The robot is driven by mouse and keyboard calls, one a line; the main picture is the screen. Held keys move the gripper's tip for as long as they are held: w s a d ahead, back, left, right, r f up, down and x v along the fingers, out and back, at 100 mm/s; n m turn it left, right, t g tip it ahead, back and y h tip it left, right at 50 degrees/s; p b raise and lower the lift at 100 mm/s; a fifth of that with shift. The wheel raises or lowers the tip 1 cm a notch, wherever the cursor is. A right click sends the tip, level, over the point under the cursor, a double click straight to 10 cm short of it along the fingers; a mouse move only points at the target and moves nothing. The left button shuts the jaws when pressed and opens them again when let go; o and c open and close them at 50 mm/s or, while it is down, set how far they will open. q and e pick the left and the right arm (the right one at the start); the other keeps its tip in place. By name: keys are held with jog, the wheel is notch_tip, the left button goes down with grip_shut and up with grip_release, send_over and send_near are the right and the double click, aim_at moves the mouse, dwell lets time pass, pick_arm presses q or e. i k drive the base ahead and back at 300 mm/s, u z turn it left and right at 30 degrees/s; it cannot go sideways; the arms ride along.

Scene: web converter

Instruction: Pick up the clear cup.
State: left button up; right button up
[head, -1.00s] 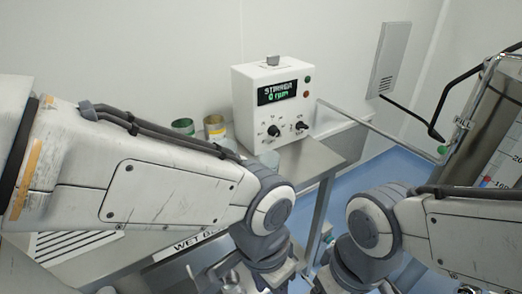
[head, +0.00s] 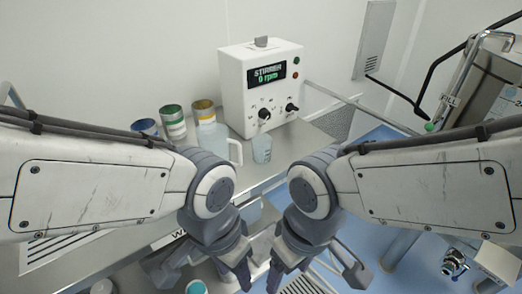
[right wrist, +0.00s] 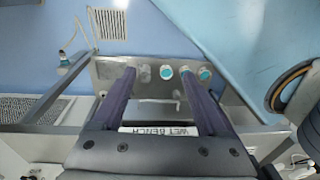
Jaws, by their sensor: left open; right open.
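A clear, bluish cup (head: 262,148) stands upright on the steel bench in front of the stirrer box in the head view. A translucent jug (head: 212,138) with a handle stands to its left. My left gripper (head: 205,272) is open and empty, low in front of the bench. My right gripper (head: 314,270) is open and empty, to the right of the left one. Both are apart from the cup and nearer to me. In the right wrist view, my right gripper's fingers (right wrist: 158,75) are spread, with a faint clear round item (right wrist: 145,73) beyond them; I cannot tell what it is.
Teal-lidded jars (right wrist: 205,74) sit beyond my right fingers. A steel vessel (head: 490,85) stands at the right; blue floor lies below it.

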aim_at(261, 142)
jog(key=z, duration=0.5)
jog(key=k, duration=0.6)
jog(key=z, duration=1.1)
jog(key=i, duration=1.05)
jog(key=u, duration=0.8)
jog(key=i, duration=0.4)
jog(key=u, duration=0.4)
